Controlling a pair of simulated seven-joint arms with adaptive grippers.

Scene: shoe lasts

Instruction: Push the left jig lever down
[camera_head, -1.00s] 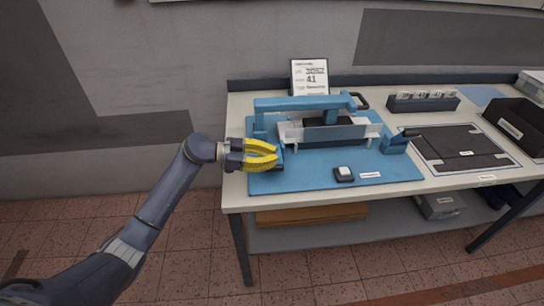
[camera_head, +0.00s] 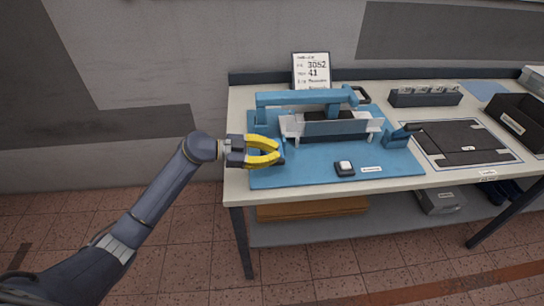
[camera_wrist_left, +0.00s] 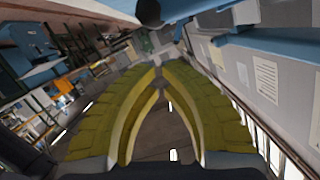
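The blue jig (camera_head: 300,173) stands on the left part of the workbench, with a blue upper arm and a pale clamp bar across it. My left gripper (camera_head: 280,152) has yellow fingers and is over the jig's left edge. Its fingertips come together in the left wrist view (camera_wrist_left: 157,68), with a hollow between the bowed pads and nothing seen in it. A dark piece, perhaps the left lever's end (camera_head: 282,161), shows at the fingertips; the rest of that lever is hidden. A black round knob (camera_wrist_left: 148,12) is just beyond the tips. The right lever (camera_head: 404,132) stands tilted. My right gripper is not seen.
A card with print (camera_head: 311,72) stands behind the jig. A small black block with a white top (camera_head: 345,168) is at the jig's front. A dark mat (camera_head: 462,142), a rack (camera_head: 425,97) and a black bin (camera_head: 518,124) lie to the right. Left of the bench is open.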

